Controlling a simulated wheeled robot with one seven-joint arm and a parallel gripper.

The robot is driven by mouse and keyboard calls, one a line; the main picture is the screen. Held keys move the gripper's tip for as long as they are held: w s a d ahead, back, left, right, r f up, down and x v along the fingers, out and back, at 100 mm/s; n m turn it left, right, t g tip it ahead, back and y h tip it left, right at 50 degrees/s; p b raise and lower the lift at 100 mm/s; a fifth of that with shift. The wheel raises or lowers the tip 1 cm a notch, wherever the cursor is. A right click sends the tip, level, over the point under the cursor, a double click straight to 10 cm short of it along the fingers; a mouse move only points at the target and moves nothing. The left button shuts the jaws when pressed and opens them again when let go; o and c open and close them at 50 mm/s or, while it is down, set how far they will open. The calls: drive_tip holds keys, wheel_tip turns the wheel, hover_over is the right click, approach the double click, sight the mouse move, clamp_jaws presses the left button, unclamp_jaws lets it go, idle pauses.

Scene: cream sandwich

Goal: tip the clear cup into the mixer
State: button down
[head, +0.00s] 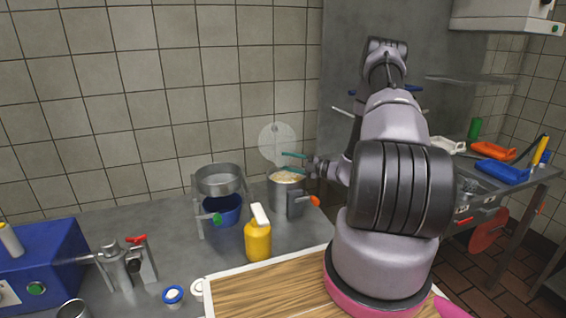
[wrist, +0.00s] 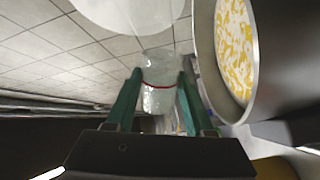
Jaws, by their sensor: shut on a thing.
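The mixer (head: 283,195) is a grey metal bowl on the counter with an orange knob. Pale and yellow contents show in its open top, and its bowl (wrist: 204,60) is at the right of the wrist view. My gripper (head: 290,163) is just above the mixer, with one teal finger above the other. In the wrist view, my gripper (wrist: 158,80) is shut on the clear cup (wrist: 158,101), which has a red line round it. The cup looks tipped over beside the mixer's opening. It is hard to make out in the head view.
A pale, see-through disc (head: 275,150), perhaps the mixer's lid, stands upright behind the mixer. A yellow bottle (head: 257,242) stands in front. A metal pan (head: 219,181) over a blue bowl (head: 223,211) stands at left. A wooden board (head: 265,290) lies in front.

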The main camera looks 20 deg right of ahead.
drive_tip(key=w+a+r+m+t+h, duration=0.2)
drive_tip(key=a+r+m+t+h, duration=0.3)
drive_tip(key=h, duration=0.6)
drive_tip(key=s+d+f+n+g+y, duration=0.1)
drive_tip(key=f+n+y, duration=0.1)
drive_tip(key=n+y, duration=0.1)
drive_tip(key=d+f+n+g+y, duration=0.1)
drive_tip(key=f+n+g+y, duration=0.1)
drive_tip(key=n+y, duration=0.2)
drive_tip(key=s+d+f+n+g+y, duration=0.1)
drive_tip(key=f+n+y, duration=0.1)
drive_tip(key=n+y, duration=0.1)
drive_tip(key=shift+s+d+n+g, duration=0.3)
drive_tip(key=shift+d+n, duration=0.05)
drive_tip(key=shift+n, duration=0.35)
drive_tip(key=shift+s+d+f+n+g+y, duration=0.15)
drive_tip(key=shift+s+f+n+g+y, duration=0.2)
drive_tip(key=shift+y, duration=0.25)
drive_tip(key=n, duration=0.5)
drive_tip(key=s+a+n, duration=0.1)
drive_tip(key=n, duration=0.8)
drive_tip(key=shift+s+a+f+n, duration=0.2)
drive_tip(key=shift+f+n, duration=0.05)
drive_tip(key=shift+n, duration=0.1)
